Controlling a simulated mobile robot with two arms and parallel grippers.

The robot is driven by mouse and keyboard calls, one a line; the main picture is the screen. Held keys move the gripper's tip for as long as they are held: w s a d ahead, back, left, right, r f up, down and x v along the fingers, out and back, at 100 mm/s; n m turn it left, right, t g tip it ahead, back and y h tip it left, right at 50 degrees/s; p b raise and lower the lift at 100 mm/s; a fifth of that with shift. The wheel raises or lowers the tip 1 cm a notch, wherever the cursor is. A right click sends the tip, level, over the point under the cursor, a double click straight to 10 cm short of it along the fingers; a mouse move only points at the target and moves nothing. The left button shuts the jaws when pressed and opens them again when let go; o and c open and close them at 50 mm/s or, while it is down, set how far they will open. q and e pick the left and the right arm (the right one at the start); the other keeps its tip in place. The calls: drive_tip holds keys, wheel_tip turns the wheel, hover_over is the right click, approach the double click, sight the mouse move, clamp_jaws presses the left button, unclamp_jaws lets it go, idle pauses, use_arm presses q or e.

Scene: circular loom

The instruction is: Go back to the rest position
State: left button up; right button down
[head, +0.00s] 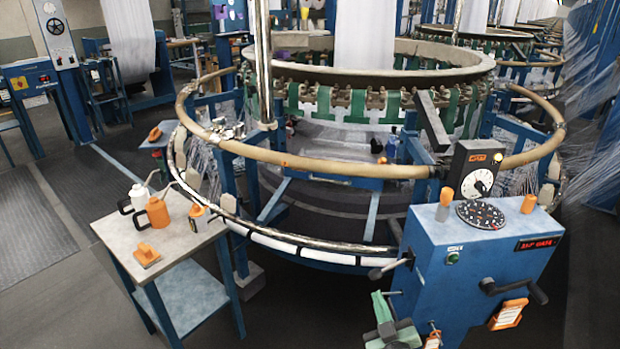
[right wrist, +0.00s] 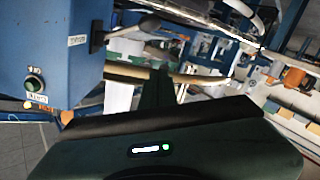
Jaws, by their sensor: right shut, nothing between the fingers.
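My right gripper (head: 384,308) is at the bottom of the head view, in front of the left side of the blue control box (head: 430,260). It is green and dark, its fingers point up, and it is shut with nothing in it. In the right wrist view the shut fingers (right wrist: 157,88) stand in the middle, with the control box (right wrist: 55,45) to their left. A lever with a dark knob (right wrist: 149,22) sticks out from that box above the fingers. My left gripper does not show.
The circular loom (head: 300,160) with its tan ring fills the middle. A small table (head: 120,232) at left carries oil cans (head: 157,212) and an orange block (head: 146,256). The control box bears a crank (head: 515,288) and a dial (head: 480,214). Dark floor (head: 320,315) is clear between table and box.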

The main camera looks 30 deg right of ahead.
drive_tip(key=s+a+f+g+y, duration=0.2)
drive_tip(key=a+f, duration=0.2)
drive_tip(key=f, duration=0.5)
drive_tip(key=s+a+f+g+y, duration=0.1)
drive_tip(key=s+a+f+g, duration=0.1)
drive_tip(key=a+f, duration=0.5)
drive_tip(key=s+a+f+g+y, duration=0.2)
drive_tip(key=f, duration=0.9)
drive_tip(key=s+a+f+n+g+y, duration=0.1)
drive_tip(key=s+a+f+g, duration=0.15)
drive_tip(key=s+f, duration=0.4)
drive_tip(key=s+a+f+g+y, duration=0.1)
drive_tip(key=s+a+f+g, duration=0.15)
drive_tip(key=s+f, duration=0.4)
drive_tip(key=s+f+g, duration=0.2)
drive_tip(key=s, duration=0.7)
drive_tip(key=s+f+n+g, duration=0.1)
drive_tip(key=s+f+g, duration=0.1)
drive_tip(key=s, duration=0.7)
drive_tip(key=shift+d+f+p, duration=0.3)
drive_tip(key=shift+f+p, duration=0.05)
drive_tip(key=shift+f, duration=0.2)
